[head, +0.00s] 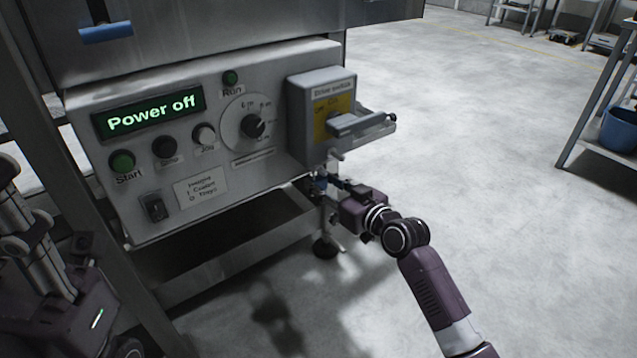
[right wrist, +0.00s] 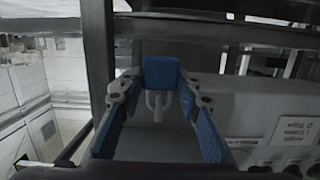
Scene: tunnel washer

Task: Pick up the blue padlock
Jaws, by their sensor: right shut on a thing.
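The blue padlock (head: 320,184) is a small blue body just below the lower right corner of the control panel, under the grey switch box. In the right wrist view its blue body (right wrist: 160,72) lies between my fingertips, with a pale shackle pointing down in that picture. My right gripper (head: 331,183) reaches it from the right and is shut on it; it also shows in the right wrist view (right wrist: 159,80). Whether the shackle hangs on anything is unclear. My left gripper (head: 28,235) is at the left edge, partly cut off, its opening unclear.
The control panel (head: 220,160) has a green "Power off" display (head: 150,111), buttons and a dial. The grey switch box (head: 318,112) has a handle jutting right, above my right gripper. A metal frame leg stands below. A blue bin (head: 621,129) is at far right; the floor between is clear.

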